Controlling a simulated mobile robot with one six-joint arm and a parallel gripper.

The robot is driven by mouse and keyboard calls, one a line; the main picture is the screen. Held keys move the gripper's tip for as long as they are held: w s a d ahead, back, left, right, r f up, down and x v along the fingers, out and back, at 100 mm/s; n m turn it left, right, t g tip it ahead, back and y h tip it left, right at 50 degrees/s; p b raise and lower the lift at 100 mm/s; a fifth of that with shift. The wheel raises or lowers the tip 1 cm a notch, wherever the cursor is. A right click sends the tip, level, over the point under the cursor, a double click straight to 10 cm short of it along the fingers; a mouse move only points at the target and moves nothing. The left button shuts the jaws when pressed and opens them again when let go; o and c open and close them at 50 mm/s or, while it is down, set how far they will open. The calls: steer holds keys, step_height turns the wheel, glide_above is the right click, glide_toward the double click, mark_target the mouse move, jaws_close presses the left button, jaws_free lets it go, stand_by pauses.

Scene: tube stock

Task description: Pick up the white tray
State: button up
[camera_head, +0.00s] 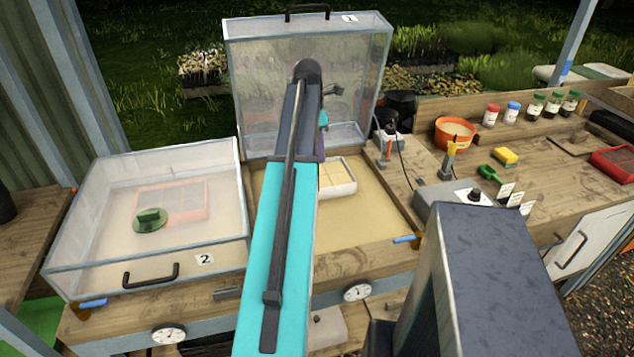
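The white tray (341,191) is a small low box with light dividers and pale contents. It sits on the sandy bed of the open frame (375,222) marked 1, and my arm hides its left part. My arm runs up the middle of the view in front of this frame. The clear lid (345,60) marked 1 stands raised behind the bed.
A closed clear-lidded box (85,235) marked 2 is at left, with a red tray (180,203) inside. To the right, the bench carries an orange pot (452,138), a grey control box (440,198), a yellow sponge (505,156) and several jars. Sand right of the white tray is clear.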

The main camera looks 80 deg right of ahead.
steer(key=shift+f, duration=0.1)
steer(key=p, duration=0.2)
glide_toward(323, 184)
steer(key=shift+s+a+f, duration=0.15)
steer(key=shift+a+f, duration=0.05)
steer(key=shift+a, duration=0.45)
steer(key=shift+s+a+f, duration=0.2)
steer(key=shift+a, duration=0.4)
steer(key=shift+s+a+f, duration=0.15)
steer(key=shift+a, duration=0.5)
steer(key=shift+s+a+f+p, duration=0.15)
steer(key=shift+f+p, duration=0.15)
steer(key=shift+f, duration=0.45)
steer(key=shift+s+d+f+p, duration=0.15)
steer(key=shift+f+p, duration=0.15)
steer(key=shift+f, duration=0.45)
steer(key=shift+s+f, duration=0.1)
steer(key=shift+f, duration=1)
jaws_close()
